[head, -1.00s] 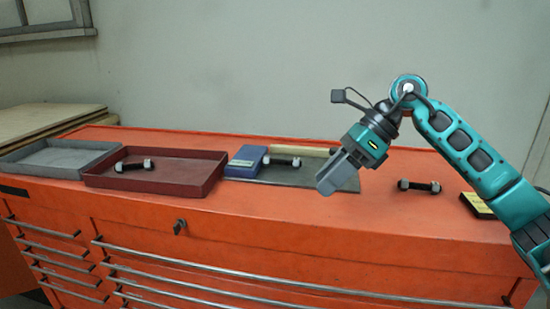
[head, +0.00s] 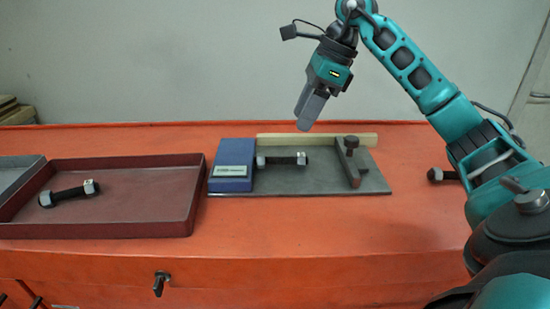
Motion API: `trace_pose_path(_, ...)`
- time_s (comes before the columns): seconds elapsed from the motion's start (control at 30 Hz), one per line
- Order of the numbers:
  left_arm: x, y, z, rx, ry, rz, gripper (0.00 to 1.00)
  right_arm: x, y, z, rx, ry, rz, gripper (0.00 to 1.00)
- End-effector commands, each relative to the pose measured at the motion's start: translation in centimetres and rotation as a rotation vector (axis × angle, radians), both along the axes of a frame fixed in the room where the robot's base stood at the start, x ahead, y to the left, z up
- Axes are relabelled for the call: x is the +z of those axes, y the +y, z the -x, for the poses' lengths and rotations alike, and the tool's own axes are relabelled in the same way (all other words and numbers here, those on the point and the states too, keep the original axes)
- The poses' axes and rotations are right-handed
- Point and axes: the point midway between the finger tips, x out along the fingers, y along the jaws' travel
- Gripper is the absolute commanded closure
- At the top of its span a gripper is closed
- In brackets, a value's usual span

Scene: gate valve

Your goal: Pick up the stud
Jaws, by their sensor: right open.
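Three black studs with grey nuts on their ends are in the head view. One stud (head: 281,160) lies on a grey plate (head: 300,183), its left end against or very close to a blue block (head: 232,165). Another stud (head: 69,193) lies tilted in the dark red tray (head: 120,212). A third stud (head: 441,175) lies on the orange top at the right, partly hidden by my right arm. My right gripper (head: 305,122) is open and empty, pointing down above the plate, apart from the stud there. My left gripper is not in view.
A pale wooden strip (head: 320,140) runs along the plate's back. A dark bar with a knob (head: 349,165) stands on the plate's right. A grey tray (head: 14,167) is at the left edge. The orange cabinet top (head: 320,225) is clear in front of the plate.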

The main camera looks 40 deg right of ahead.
Motion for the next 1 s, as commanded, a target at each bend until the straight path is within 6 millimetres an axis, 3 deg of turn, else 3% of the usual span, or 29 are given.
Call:
trace_pose_path(0.03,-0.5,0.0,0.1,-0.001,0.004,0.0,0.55,-1.3,0.4,-0.2,0.005,0.005,-0.003,0.5)
trace_pose_path(0.2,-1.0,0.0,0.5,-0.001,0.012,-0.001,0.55,-3.9,1.2,-1.0,0.002,0.003,-0.002,0.5)
trace_pose_path(0.47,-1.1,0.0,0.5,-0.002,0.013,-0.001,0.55,-5.7,1.7,-1.6,0.002,0.002,-0.003,0.5)
trace_pose_path(0.7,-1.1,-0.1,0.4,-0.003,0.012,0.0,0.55,-9.0,2.4,-2.8,0.003,0.002,-0.004,0.5)
trace_pose_path(1.0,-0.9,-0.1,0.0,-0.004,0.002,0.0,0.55,-9.8,2.6,-3.1,0.001,-0.001,-0.002,0.5)
